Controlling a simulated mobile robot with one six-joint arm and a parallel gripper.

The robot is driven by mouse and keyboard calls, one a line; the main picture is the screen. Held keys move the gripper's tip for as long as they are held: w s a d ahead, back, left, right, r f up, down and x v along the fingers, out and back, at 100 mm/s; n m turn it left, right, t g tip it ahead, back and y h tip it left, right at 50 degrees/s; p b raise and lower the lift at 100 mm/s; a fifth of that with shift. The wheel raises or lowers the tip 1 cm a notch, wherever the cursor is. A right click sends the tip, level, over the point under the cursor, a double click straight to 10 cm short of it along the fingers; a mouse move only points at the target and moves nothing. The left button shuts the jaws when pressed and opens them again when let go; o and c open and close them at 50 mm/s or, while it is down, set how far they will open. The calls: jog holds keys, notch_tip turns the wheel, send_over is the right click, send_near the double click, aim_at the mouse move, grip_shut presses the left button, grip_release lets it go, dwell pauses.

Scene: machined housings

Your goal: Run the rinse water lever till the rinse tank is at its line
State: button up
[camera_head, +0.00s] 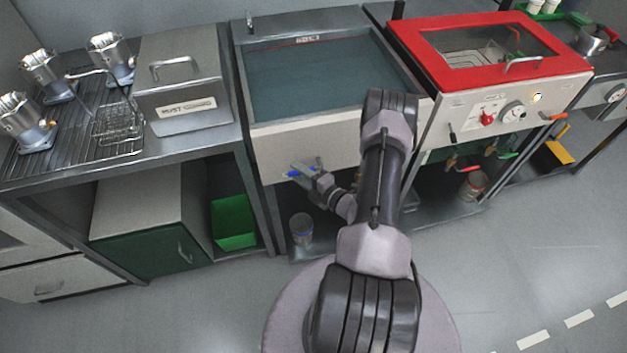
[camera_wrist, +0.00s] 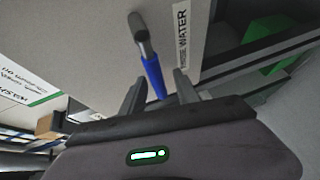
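The rinse tank (camera_head: 305,148) is the open steel basin in the middle, holding blue-grey water (camera_head: 330,80). A red line (camera_head: 285,44) with a small label runs along its back wall; the water surface lies close to it, and I cannot tell the exact gap. The rinse water lever has a blue handle (camera_wrist: 153,78) on a metal stem, beside a label ending in "WATER" (camera_wrist: 182,36). It also shows on the tank's front in the head view (camera_head: 294,174). My gripper (camera_wrist: 157,88) is open, its fingers on either side of the blue handle with gaps visible.
A red-framed machine (camera_head: 405,38) with a dial stands right of the tank, with red and green levers below. A lidded steel box (camera_head: 185,80) and a rack of metal housings (camera_head: 45,75) stand left. A green bin (camera_head: 233,222) and a jar (camera_head: 301,230) sit below.

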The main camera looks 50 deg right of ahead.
jog(key=s+r+p, duration=0.3)
jog(key=s, duration=1.3)
jog(key=shift+s+a, duration=0.15)
jog(key=shift+s, duration=0.05)
jog(key=shift+r, duration=0.1)
